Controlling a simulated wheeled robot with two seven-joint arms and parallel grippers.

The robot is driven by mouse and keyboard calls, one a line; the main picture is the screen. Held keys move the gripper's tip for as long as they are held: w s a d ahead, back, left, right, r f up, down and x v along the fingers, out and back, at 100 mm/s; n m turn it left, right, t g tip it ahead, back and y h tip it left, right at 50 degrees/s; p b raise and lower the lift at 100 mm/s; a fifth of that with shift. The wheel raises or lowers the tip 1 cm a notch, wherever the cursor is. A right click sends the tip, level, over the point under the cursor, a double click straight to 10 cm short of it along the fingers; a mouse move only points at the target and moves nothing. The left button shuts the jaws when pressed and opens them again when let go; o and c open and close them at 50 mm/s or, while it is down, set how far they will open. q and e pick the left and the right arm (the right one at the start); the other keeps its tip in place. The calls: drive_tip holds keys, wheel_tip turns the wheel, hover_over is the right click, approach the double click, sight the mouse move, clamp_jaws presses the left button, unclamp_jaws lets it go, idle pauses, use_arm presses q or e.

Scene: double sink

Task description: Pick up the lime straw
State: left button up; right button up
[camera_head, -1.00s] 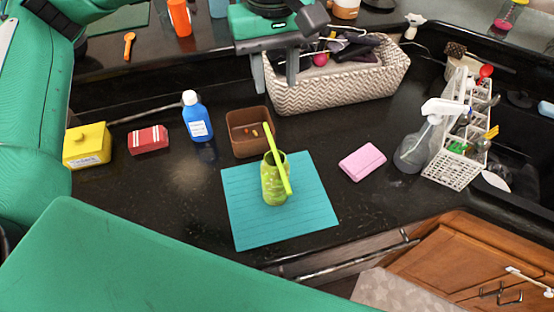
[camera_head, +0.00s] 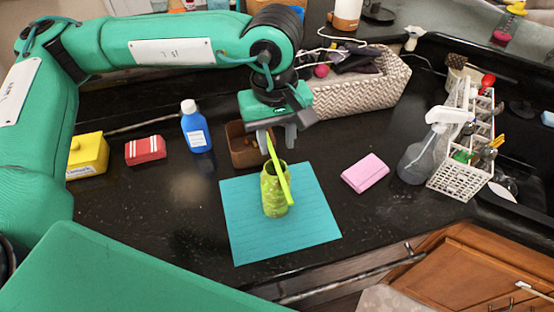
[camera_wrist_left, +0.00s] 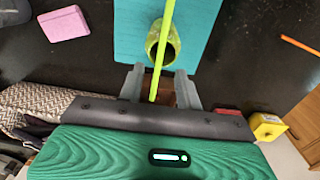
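The lime straw (camera_head: 279,172) leans in a green patterned jar (camera_head: 270,196), its upper end sticking out above the rim. The jar stands on a teal mat (camera_head: 245,243). My left gripper (camera_head: 277,148) is open, fingers pointing down, around the height of the straw's upper end. In the left wrist view the straw (camera_wrist_left: 164,38) runs between the two spread fingers of the gripper (camera_wrist_left: 160,76) in the picture, with gaps on both sides. The jar (camera_wrist_left: 173,51) lies beyond the fingertips there. My right gripper is not in view.
A brown box (camera_head: 240,155) sits just behind the jar, and a woven basket (camera_head: 355,92) behind the gripper. A blue bottle (camera_head: 196,130) is left, a pink sponge (camera_head: 365,174) right, and a spray bottle (camera_head: 420,155) farther right. The counter beside the mat is mostly clear.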

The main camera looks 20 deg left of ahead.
sight(277, 163)
use_arm(q)
drive_tip(key=shift+f+p, duration=0.45)
drive_tip(key=shift+f, duration=0.05)
wheel_tip(277, 163, down, 4)
drive_tip(key=shift+w+r+p, duration=0.1)
drive_tip(key=shift+r+p, duration=0.15)
drive_tip(key=shift+p, duration=0.6)
drive_tip(key=shift+f, duration=0.5)
drive_tip(key=shift+c, duration=0.2)
clamp_jaws()
